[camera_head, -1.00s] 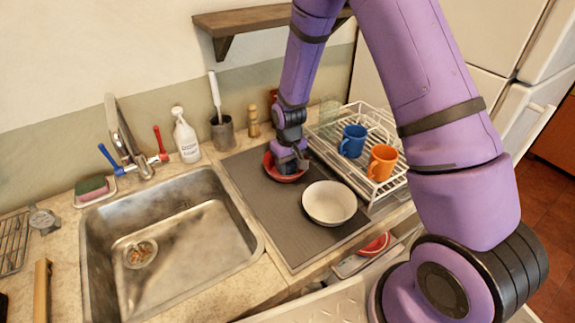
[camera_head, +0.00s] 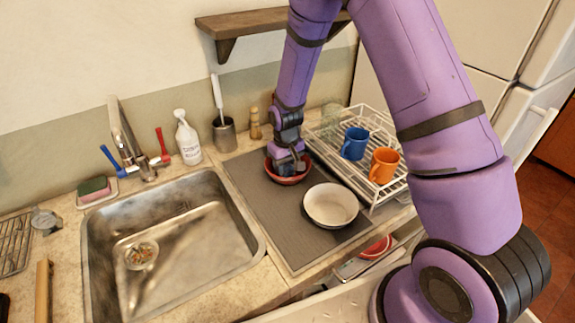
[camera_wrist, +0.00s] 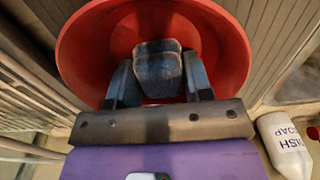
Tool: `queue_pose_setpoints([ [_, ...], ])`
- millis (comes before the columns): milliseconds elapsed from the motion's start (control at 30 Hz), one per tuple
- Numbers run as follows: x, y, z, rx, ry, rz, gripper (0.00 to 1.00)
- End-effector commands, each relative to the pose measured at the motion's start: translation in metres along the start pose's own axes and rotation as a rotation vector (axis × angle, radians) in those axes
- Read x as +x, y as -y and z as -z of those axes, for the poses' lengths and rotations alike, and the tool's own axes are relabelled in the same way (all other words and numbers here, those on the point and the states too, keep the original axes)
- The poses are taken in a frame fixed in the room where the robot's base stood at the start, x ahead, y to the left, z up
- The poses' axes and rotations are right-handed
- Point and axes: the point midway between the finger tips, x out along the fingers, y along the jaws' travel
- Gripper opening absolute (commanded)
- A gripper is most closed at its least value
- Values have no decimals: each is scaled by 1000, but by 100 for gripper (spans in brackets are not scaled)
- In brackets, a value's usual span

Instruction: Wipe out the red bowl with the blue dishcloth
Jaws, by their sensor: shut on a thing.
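The red bowl (camera_head: 287,178) stands on the grey drying mat (camera_head: 262,201) beside the sink. My gripper (camera_head: 289,166) points down into it and is shut on the blue dishcloth (camera_wrist: 158,68). In the wrist view the red bowl (camera_wrist: 85,50) surrounds the fingers, and the folded cloth sits between them inside the bowl. Whether the cloth presses on the bowl's bottom is hard to tell. In the head view my gripper hides most of the cloth and part of the bowl's inside.
A cream bowl (camera_head: 331,204) stands close in front of the red bowl. A white dish rack (camera_head: 385,196) with a blue mug (camera_head: 354,143) and an orange mug (camera_head: 384,165) is to the right. A soap bottle (camera_head: 188,141) and utensil pot (camera_head: 224,135) stand behind. A wall shelf (camera_head: 262,20) overhangs.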

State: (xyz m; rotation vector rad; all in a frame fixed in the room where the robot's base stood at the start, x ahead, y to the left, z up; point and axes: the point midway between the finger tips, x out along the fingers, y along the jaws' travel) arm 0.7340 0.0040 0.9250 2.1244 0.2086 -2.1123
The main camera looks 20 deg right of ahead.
Motion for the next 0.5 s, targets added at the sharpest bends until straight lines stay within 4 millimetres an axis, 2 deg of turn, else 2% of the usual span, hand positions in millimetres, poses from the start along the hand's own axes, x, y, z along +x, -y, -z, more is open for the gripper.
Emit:
queue_pose_setpoints([
  [500, -1, 2, -11, 0, 4, 1, 27],
])
